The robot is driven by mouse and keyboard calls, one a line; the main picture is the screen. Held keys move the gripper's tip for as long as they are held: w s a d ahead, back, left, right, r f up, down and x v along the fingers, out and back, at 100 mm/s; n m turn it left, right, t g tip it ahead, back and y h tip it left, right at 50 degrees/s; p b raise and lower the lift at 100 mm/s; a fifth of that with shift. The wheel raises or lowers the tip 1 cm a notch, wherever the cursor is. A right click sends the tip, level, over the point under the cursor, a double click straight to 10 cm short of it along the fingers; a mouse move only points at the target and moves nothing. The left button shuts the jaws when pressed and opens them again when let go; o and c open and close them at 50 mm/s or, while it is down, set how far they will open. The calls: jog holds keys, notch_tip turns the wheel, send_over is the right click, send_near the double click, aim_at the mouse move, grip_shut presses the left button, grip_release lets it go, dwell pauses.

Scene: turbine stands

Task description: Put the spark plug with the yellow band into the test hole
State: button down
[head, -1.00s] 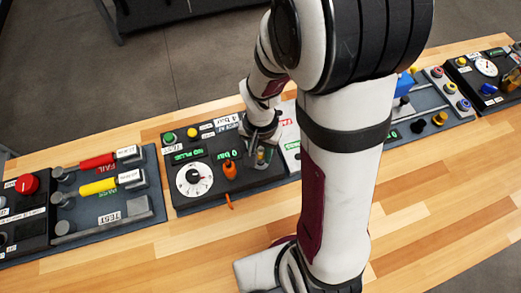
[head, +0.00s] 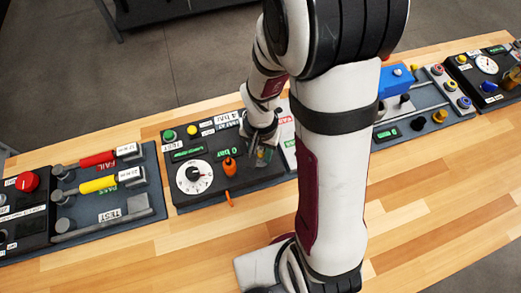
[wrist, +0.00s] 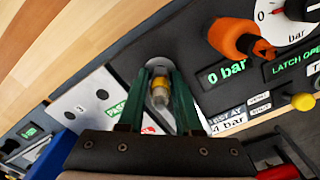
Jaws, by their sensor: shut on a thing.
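The spark plug (wrist: 160,92) with the yellow band is between the two green fingers of my gripper (wrist: 163,84) in the wrist view. My gripper is shut on it. The plug's far end meets a round grey fitting (wrist: 158,62) on the black test stand (head: 215,190), where the test hole appears to be; how deep it sits is hidden. In the head view my gripper (head: 263,152) is low over the stand's right end, and the plug cannot be made out clearly there.
An orange lever (head: 230,166) and a dial (head: 194,177) stand left of my gripper. Displays read "0 bar" (wrist: 226,73) and "LATCH OPEN" (wrist: 298,63). A white card or tray (wrist: 98,105) lies beside the stand. Red and yellow handles (head: 98,184) are farther left.

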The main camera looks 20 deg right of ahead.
jog(key=c, duration=0.5)
grip_release()
jog(key=shift+o, duration=0.3)
jog(key=shift+o, duration=0.4)
jog(key=shift+r, duration=3.5)
jog(key=s+a+r+n+y, duration=0.1)
jog(key=s+a+r, duration=0.1)
jog(key=s+r, duration=0.2)
jog(key=s+a+r+n, duration=0.1)
jog(key=s+r, duration=0.4)
jog(key=s, duration=0.5)
jog(key=shift+s+a+y, duration=0.35)
jog(key=shift+a+y, duration=0.05)
jog(key=shift+a, duration=0.1)
